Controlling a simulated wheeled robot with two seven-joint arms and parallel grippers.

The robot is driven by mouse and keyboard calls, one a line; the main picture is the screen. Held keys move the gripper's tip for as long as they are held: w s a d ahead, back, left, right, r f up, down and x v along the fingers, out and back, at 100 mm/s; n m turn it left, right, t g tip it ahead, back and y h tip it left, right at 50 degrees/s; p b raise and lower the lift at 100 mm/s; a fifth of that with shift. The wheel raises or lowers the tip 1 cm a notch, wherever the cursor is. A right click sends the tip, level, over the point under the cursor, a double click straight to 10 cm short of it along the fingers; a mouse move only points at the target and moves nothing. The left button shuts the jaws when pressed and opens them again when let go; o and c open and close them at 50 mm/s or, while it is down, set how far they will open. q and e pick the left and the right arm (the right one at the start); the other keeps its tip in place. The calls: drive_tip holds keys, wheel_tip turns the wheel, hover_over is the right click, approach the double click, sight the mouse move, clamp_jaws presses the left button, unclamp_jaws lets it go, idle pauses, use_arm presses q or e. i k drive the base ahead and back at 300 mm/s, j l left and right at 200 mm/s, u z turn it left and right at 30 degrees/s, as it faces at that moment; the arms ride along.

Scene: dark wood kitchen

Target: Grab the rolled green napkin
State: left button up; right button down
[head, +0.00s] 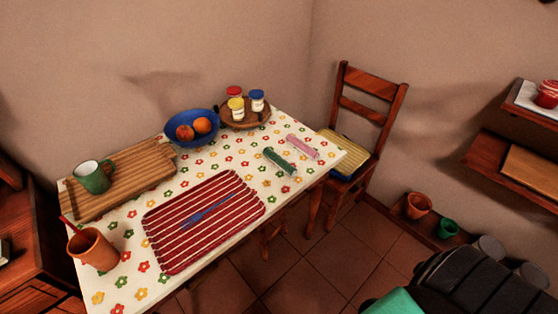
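The rolled green napkin (280,161) lies on the flowered tablecloth of the table (222,168), near the table's right end. It is dark green and lies slantwise. A rolled pink napkin (302,147) lies just beyond it to the right, roughly parallel and apart from it. Nothing covers the green napkin. Neither of my grippers shows in the head view.
A red striped placemat (165,233) with a blue utensil (206,212) lies left of the napkins. A blue fruit bowl (175,128) and a round tray with jars (246,122) stand behind. A chair (374,84) stands beyond the right end. Cloth around the green napkin is clear.

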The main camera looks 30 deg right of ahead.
sight(286, 166)
drive_tip(key=l, duration=1.6)
